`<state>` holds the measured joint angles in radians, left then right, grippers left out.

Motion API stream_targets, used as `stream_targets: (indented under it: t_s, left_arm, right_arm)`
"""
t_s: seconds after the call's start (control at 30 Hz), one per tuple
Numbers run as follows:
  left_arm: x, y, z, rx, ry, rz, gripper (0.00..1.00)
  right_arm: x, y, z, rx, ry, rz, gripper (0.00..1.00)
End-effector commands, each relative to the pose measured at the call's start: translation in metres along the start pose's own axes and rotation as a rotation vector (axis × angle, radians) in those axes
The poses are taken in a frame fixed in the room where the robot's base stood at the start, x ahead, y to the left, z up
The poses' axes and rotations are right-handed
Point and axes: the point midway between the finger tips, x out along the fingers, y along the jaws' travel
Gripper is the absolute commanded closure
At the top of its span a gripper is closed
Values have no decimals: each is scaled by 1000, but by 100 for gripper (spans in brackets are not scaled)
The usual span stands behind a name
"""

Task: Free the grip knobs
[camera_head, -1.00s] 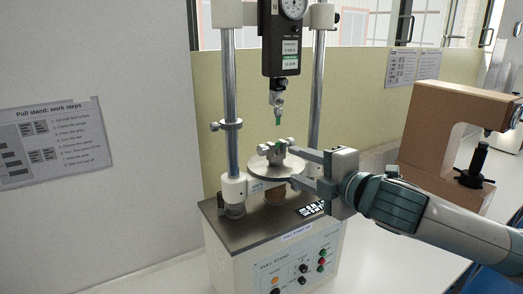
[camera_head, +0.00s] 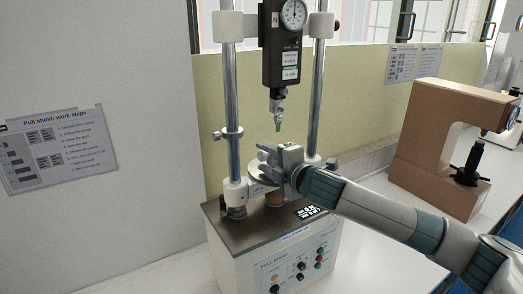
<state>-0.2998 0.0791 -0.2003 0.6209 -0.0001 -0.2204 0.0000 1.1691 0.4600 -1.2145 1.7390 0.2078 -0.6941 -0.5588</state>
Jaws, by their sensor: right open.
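The pull stand (camera_head: 262,230) stands on the bench with a black gauge (camera_head: 284,55) between its two posts. An upper grip (camera_head: 277,105) with a green tip hangs below the gauge. Below it is a round plate (camera_head: 256,172), mostly covered by my right gripper. A small green part (camera_head: 262,155) of the lower grip shows there; the rest is hidden. My right gripper (camera_head: 264,161) is open at the lower grip, its fingers pointing left. Whether it touches the grip, I cannot tell. The knobs are too small or hidden to make out. My left gripper is not in view.
The stand's front panel (camera_head: 300,262) has several coloured buttons and knobs. A brown C-shaped tester (camera_head: 425,130) stands on the bench to the right. A work-steps sheet (camera_head: 58,148) is on the left wall. A low yellow-green partition (camera_head: 360,105) runs behind.

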Motion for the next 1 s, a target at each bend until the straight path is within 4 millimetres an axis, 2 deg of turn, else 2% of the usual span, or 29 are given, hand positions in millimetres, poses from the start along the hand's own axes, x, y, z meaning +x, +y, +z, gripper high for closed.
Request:
stream_targets:
  t_s: [0.2, 0.6, 0.63, 0.7, 0.8, 1.0]
  left_arm:
    - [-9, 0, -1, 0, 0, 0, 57]
    - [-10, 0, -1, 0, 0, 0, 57]
    - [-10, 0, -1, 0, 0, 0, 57]
    - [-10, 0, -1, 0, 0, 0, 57]
    - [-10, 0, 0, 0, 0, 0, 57]
    - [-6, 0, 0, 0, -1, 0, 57]
  right_arm:
    - [18, 1, 0, 0, 0, 0, 57]
    - [22, 0, 0, 0, 0, 1, 57]
    - [22, 0, 0, 0, 0, 1, 62]
    - [22, 0, 0, 0, 0, 1, 78]
    - [22, 0, 0, 0, 0, 1, 98]
    - [23, -2, 0, 1, 1, 6, 98]
